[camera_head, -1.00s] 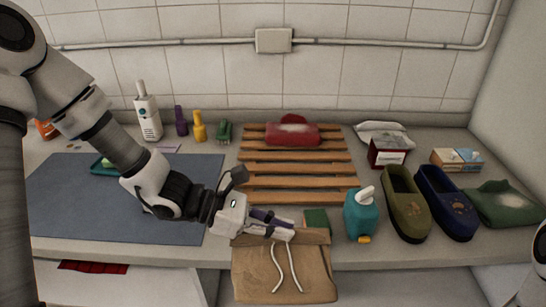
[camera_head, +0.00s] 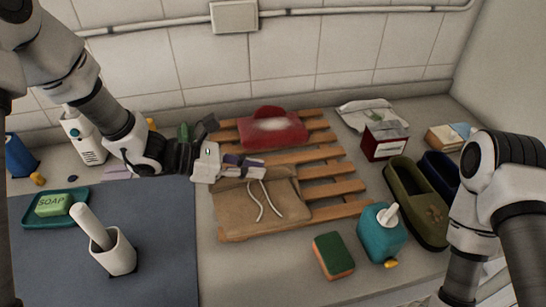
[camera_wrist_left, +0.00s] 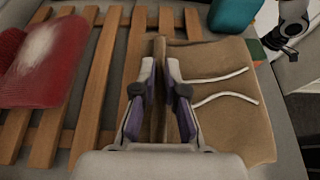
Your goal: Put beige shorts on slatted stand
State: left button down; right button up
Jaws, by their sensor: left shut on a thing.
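The beige shorts (camera_head: 250,205) are a folded tan cloth with two white drawstrings. They lie over the left front part of the slatted stand (camera_head: 338,187), a rack of wooden slats. My left gripper (camera_head: 240,166) is shut on the far edge of the shorts. In the left wrist view, the fingers (camera_wrist_left: 168,95) pinch a fold of the shorts (camera_wrist_left: 225,105), and the bare slats (camera_wrist_left: 92,82) show to the left. My right arm shows at the right edge of the head view, but its gripper is out of view.
A sponge (camera_head: 333,255), teal bottle (camera_head: 382,232) and green shoe (camera_head: 415,200) are to the right. A blue mat (camera_head: 160,235) with a soap dish (camera_head: 55,207) and white cup (camera_head: 113,252) is to the left.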

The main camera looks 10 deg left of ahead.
pick_arm(q)
jog(key=w+d, duration=0.1)
jog(key=w, duration=0.1)
jog(key=w+d+p, duration=0.1)
jog(key=w, duration=0.2)
jog(key=w+d+p, duration=0.1)
jog(key=w, duration=0.2)
jog(key=shift+f, duration=0.35)
notch_tip(320, 180, down, 3)
jog(key=shift+d+p, duration=0.1)
jog(key=shift+p, duration=0.45)
jog(key=shift+f, duration=0.4)
jog(key=c, duration=1.2)
grip_release()
jog(key=shift+f, duration=0.1)
